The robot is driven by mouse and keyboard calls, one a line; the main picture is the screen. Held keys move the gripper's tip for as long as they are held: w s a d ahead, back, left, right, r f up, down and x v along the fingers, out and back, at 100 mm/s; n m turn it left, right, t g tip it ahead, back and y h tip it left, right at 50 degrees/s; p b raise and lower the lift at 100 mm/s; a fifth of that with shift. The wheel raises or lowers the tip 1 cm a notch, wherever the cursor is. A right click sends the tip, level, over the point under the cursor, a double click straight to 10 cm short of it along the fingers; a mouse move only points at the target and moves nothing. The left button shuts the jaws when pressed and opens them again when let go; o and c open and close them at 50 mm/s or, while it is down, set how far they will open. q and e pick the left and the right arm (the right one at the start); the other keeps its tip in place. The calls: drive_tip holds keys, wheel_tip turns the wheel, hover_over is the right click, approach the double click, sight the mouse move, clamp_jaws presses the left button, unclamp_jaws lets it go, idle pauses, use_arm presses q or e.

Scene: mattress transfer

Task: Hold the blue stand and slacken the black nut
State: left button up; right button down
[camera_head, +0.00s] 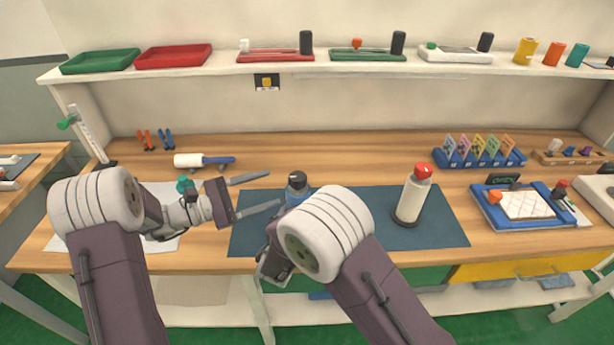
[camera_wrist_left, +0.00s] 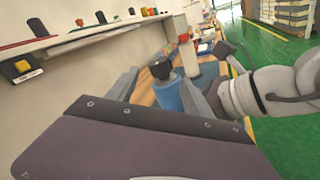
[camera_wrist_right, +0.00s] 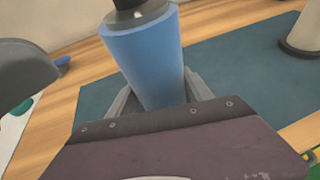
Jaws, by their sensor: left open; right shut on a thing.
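The blue stand (camera_head: 298,196) is upright on the dark mat (camera_head: 250,236), with the black nut (camera_head: 297,178) on its top. In the right wrist view the blue stand (camera_wrist_right: 148,62) rises between the fingers of my right gripper (camera_wrist_right: 160,98), which is shut on it; the black nut (camera_wrist_right: 135,12) is cut by the top edge. My right arm hides the stand's lower part in the head view. My left gripper (camera_head: 273,189) is open and empty, just left of the nut, its fingers pointing toward it. The left wrist view shows the nut (camera_wrist_left: 162,70) ahead between the fingers.
A white bottle with a red cap (camera_head: 415,192) stands on the mat to the right. A blue tray (camera_head: 484,205) lies further right. A white-and-blue roller (camera_head: 203,160) and small clips (camera_head: 156,140) are at the back left. The mat between stand and bottle is clear.

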sight(308, 186)
use_arm(q)
drive_tip(key=w+d+n, duration=0.1)
drive_tip(key=d+n, duration=0.1)
drive_tip(key=d, duration=0.1)
drive_tip(key=w+d+n, duration=0.2)
drive_tip(key=d, duration=0.2)
drive_tip(key=w+d+n, duration=0.1)
drive_tip(key=d+n, duration=0.1)
drive_tip(key=d, duration=0.2)
drive_tip(key=shift+w+f+n, duration=0.1)
drive_tip(key=shift+w+n, duration=0.25)
drive_tip(key=shift+n, duration=0.05)
